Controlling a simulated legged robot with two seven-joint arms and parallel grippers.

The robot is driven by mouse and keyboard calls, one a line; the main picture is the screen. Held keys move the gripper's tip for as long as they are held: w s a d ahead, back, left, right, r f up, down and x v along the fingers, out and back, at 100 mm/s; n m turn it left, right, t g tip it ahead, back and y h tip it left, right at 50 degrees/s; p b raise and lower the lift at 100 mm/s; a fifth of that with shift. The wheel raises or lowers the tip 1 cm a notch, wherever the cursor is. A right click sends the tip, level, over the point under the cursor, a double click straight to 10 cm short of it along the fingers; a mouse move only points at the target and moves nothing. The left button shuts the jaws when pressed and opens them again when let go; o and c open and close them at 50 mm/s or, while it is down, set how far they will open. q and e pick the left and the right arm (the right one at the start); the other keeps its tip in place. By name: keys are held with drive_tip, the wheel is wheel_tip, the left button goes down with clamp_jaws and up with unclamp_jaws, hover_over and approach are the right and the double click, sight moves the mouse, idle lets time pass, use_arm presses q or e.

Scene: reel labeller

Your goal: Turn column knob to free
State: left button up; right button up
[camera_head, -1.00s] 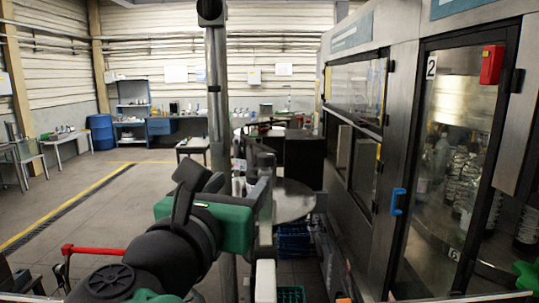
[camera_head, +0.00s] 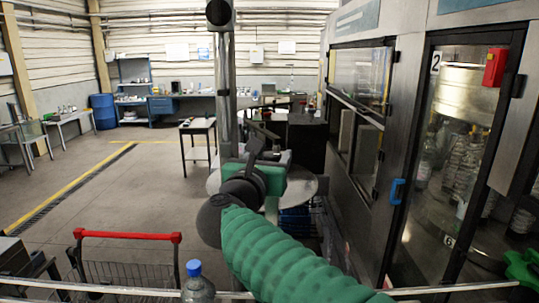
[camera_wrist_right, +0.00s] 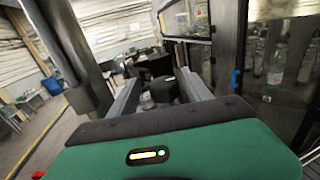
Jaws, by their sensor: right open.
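The column (camera_head: 222,75) is a grey upright metal post left of the machine in the head view. It also shows as a thick slanted post at left in the right wrist view (camera_wrist_right: 72,45). My right gripper (camera_wrist_right: 160,80) is open, with its two fingers apart. A dark knob-like part (camera_wrist_right: 165,90) shows between the fingers, apparently untouched; I cannot tell its setting. In the head view my right gripper (camera_head: 266,160) is at the column, partly hidden by its own green body and wrist. The knob cannot be made out there.
The labelling machine (camera_head: 398,110) with glass doors and a blue handle (camera_head: 397,191) stands at right. A round metal table (camera_head: 300,190) lies beyond my gripper. A red-handled cart (camera_head: 127,236) and a bottle (camera_head: 197,285) are at lower left. The left floor is open.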

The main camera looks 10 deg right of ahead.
drive_tip(key=shift+a, duration=0.15)
drive_tip(key=shift+c, duration=1.1)
drive_tip(key=shift+w, duration=0.1)
drive_tip(key=shift+c, duration=1.2)
drive_tip(key=shift+d, duration=0.45)
drive_tip(key=c, duration=0.5)
clamp_jaws()
drive_tip(key=y+b, duration=0.1)
drive_tip(key=n+y+b, duration=0.1)
drive_tip(key=b, duration=0.1)
drive_tip(key=shift+s+f+t, duration=0.2)
drive_tip(key=shift+f+t, duration=0.05)
drive_tip(key=shift+t, duration=0.15)
drive_tip(key=shift+r+n+t+y, duration=0.15)
drive_tip(key=shift+n+y, duration=0.35)
drive_tip(key=shift+y, duration=0.1)
drive_tip(key=shift+r+n+t+y, duration=0.1)
drive_tip(key=shift+n+t+y, duration=0.05)
drive_tip(key=shift+n+y, duration=0.4)
drive_tip(key=shift+a, duration=0.1)
